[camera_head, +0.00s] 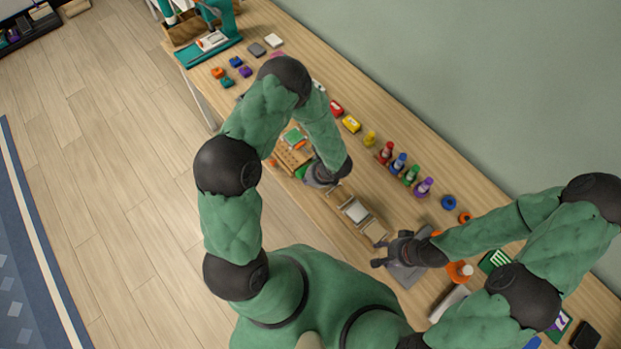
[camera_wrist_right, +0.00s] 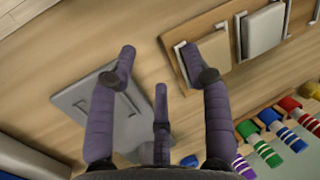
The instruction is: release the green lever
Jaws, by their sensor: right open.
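I cannot pick out a green lever for certain. A small green part (camera_head: 301,172) shows beside my left gripper (camera_head: 322,174), partly hidden by it. Another green piece (camera_head: 293,136) lies on a wooden holder (camera_head: 287,160) just behind that. My left gripper is low over the bench, and its fingers are too small and hidden to read. My right gripper (camera_head: 384,255) is open and empty above a grey plate (camera_head: 408,273). In the right wrist view, its spread fingers (camera_wrist_right: 170,52) hang over the plate (camera_wrist_right: 72,98), with no green lever between them.
A wooden board with pale blocks and wire handles (camera_head: 342,194) lies between my grippers. An orange-and-white item (camera_head: 460,271) is close to my right wrist. The floor (camera_head: 110,150) at left is clear.

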